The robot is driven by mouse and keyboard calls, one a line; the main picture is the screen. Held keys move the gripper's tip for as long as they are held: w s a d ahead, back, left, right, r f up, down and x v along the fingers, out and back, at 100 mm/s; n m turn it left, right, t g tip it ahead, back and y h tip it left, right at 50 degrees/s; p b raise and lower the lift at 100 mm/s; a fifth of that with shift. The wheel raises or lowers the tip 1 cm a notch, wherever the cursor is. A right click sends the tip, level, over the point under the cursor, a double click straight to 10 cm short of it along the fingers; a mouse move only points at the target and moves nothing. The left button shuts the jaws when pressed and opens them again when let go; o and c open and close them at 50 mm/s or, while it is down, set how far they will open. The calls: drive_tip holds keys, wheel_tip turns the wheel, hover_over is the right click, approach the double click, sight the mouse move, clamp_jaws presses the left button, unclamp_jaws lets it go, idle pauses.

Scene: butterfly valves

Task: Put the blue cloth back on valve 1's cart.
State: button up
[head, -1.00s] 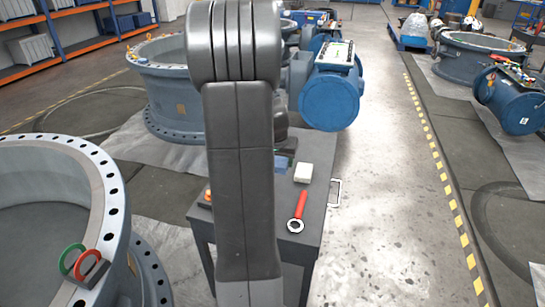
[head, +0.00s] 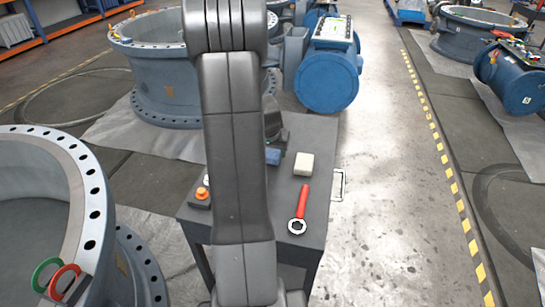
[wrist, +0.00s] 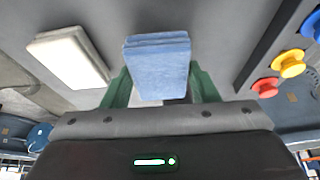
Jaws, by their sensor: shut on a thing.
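The blue cloth (wrist: 158,65) is a folded pad between the green fingers of my gripper (wrist: 160,88) in the wrist view. My gripper is shut on it. In the head view the cloth (head: 273,157) shows partly behind my arm, over the top of the dark grey cart (head: 265,215). I cannot tell whether the cloth touches the cart top. Much of the gripper and the middle of the cart are hidden behind my arm in the head view. I see no readable number on the cart or valves.
On the cart lie a white block (head: 304,164), a red-handled ring spanner (head: 299,210) and an orange-topped item (head: 201,195). Red, yellow and blue knobs (wrist: 292,64) show in the wrist view. A valve body (head: 70,200) stands left; a blue cylinder (head: 327,80) is behind the cart.

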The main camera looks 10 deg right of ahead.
drive_tip(key=shift+f, duration=1.15)
drive_tip(key=shift+f+b, duration=0.2)
drive_tip(key=shift+b, duration=0.2)
drive_tip(key=o, duration=1)
drive_tip(key=shift+r, duration=0.1)
drive_tip(key=shift+c, duration=0.2)
drive_tip(key=shift+r+p, duration=0.4)
drive_tip(key=shift+r, duration=0.15)
drive_tip(key=p+v, duration=0.2)
drive_tip(key=v, duration=0.9)
